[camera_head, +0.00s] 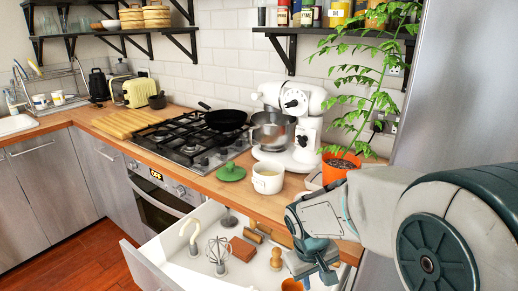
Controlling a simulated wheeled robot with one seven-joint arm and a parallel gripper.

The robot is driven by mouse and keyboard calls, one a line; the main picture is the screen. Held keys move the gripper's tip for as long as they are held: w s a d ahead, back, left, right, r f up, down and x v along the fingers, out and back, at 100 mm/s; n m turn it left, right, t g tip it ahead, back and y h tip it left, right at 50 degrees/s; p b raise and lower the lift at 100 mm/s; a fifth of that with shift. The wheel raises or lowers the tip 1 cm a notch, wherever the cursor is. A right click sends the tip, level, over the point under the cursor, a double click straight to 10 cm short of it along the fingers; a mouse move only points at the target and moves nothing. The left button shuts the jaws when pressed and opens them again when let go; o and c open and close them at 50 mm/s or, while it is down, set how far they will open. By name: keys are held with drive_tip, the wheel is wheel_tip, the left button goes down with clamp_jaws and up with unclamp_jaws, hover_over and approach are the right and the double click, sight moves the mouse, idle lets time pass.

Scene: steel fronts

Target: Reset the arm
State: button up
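My gripper (318,274) is at the lower right, over the right part of an open drawer (172,273) and in front of the counter edge. My arm reaches in from the right edge of the view. The gripper's fingers point down and are small and partly hidden, so I cannot tell whether they are open or shut. I see nothing clearly held.
The drawer holds a whisk (217,252) and several other utensils. On the counter stand a white pot (267,179), a green lid (231,173), a stand mixer (303,110), a potted plant (341,165) and a hob with a black pan (226,119).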

drive_tip(key=s+d+r+m+t+y+p, duration=0.1)
drive_tip(key=s+r+m+t+y+p, duration=0.1)
drive_tip(key=s+r, duration=0.8)
drive_tip(key=shift+s+d+r+m+p, duration=0.15)
drive_tip(key=shift+s+r+m+p, duration=0.2)
drive_tip(key=shift+r+m+p, duration=0.5)
drive_tip(key=shift+f, duration=0.1)
